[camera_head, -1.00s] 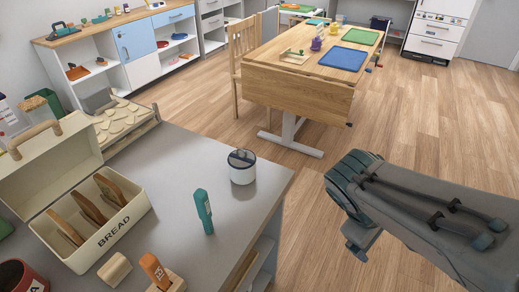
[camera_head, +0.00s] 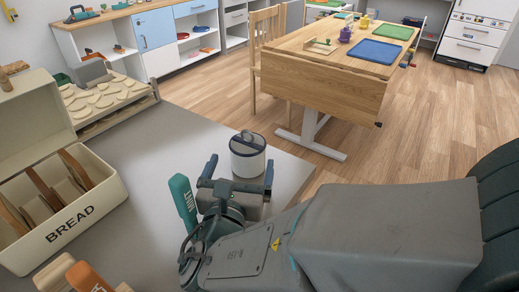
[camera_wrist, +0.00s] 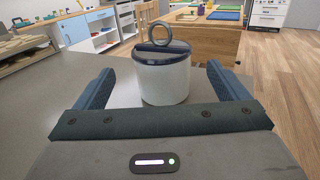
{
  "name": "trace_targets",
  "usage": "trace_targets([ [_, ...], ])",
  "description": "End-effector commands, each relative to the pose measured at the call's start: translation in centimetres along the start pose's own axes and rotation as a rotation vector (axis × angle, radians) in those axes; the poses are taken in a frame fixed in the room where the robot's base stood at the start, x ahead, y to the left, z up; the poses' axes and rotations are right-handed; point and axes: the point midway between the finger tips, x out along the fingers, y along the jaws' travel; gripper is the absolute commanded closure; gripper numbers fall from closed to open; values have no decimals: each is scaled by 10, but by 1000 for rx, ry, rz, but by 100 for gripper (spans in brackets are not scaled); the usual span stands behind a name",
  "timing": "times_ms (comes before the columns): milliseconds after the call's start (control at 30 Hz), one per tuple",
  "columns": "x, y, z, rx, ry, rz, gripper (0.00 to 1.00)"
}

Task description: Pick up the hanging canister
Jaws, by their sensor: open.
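The canister (camera_head: 248,158) is white with a dark blue lid and stands upright on the grey counter (camera_head: 185,120), near its right edge. In the wrist view the canister (camera_wrist: 163,82) is centred, with an upright ring handle (camera_wrist: 160,33) on its lid. My gripper (camera_head: 241,174) is open and low at the near side of the canister. In the wrist view one finger of my gripper (camera_wrist: 160,72) shows on each side of the canister, with visible gaps. I cannot tell how far the fingertips reach along its sides. The gripper partly hides its lower part in the head view.
A teal object (camera_head: 184,203) stands close to the left of my gripper. A cream bread bin (camera_head: 75,222) is further left, and a tray of round pieces (camera_head: 110,113) lies behind it. The counter left of the canister is clear. A wooden table (camera_head: 320,70) stands beyond.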

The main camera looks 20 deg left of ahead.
Motion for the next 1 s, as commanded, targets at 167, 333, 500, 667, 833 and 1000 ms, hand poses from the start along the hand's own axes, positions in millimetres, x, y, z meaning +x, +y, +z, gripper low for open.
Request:
trace_targets([
  [167,14,-2,-2,2,0,-7,7],
  [333,33,-2,-2,2,0,-5,7],
  [500,59,-2,-1,3,1,-4,7],
  [667,73,-1,-1,3,2,0,7],
  [833,75,-1,0,3,1,0,7],
  [1000,75,-1,0,3,1,0,34],
])
